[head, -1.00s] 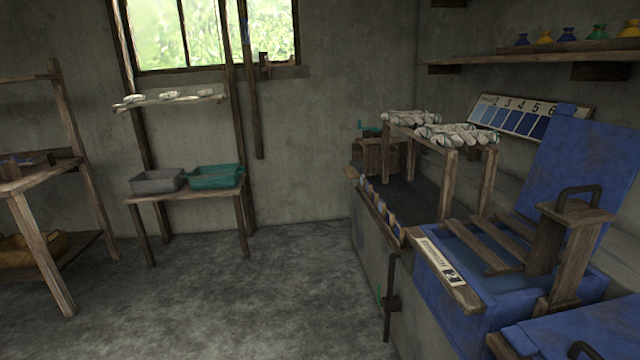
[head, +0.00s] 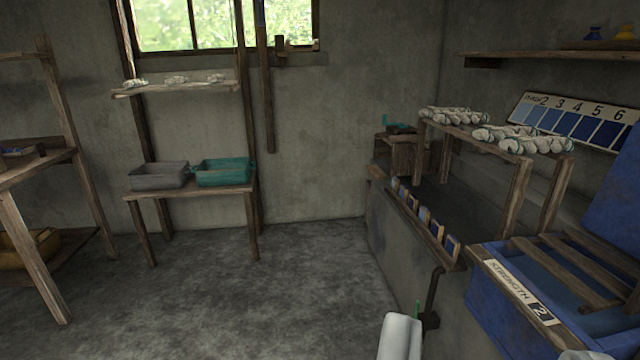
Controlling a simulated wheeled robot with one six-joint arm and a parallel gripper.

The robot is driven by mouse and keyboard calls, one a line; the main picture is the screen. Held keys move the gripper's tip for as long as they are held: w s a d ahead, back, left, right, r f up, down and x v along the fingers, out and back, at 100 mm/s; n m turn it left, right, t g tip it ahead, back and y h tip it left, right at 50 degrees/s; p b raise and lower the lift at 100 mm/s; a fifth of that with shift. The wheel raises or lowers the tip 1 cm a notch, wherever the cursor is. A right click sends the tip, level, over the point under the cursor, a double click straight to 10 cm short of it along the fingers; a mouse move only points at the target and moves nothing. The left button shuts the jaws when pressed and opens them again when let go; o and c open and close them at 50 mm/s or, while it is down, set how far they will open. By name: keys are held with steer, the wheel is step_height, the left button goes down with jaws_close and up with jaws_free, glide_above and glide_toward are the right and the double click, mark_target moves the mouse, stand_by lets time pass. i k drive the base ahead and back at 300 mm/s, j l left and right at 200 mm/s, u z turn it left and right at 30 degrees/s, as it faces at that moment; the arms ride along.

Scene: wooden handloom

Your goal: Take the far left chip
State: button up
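Several small blue chips stand in a row along the wooden front rail (head: 416,227) of the stone vat at the right. The far left chip (head: 395,183) is small and pale-edged, at the row's far end, upright against the rail. The nearest chip (head: 452,246) at the other end is darker blue. Nothing covers the far left chip. A white rounded part of my arm shows at the bottom edge, well below and nearer than the row. No gripper fingers can be made out, and nothing is seen touching the chips.
A blue vat (head: 510,305) with a "STRENGTH 2" label stands at the right front. A rack with white yarn skeins (head: 455,116) rises behind the chips. The floor (head: 270,290) at centre is clear.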

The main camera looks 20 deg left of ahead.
mark_target(395, 181)
steer(key=u, duration=0.1)
steer(key=i+j+z, duration=0.15)
steer(key=i+j, duration=0.6)
steer(key=i, duration=0.2)
steer(key=i+j+z, duration=0.15)
steer(key=i+j, duration=0.7)
steer(key=i+j+z, duration=0.2)
steer(key=i+j, duration=0.7)
steer(key=j, duration=0.1)
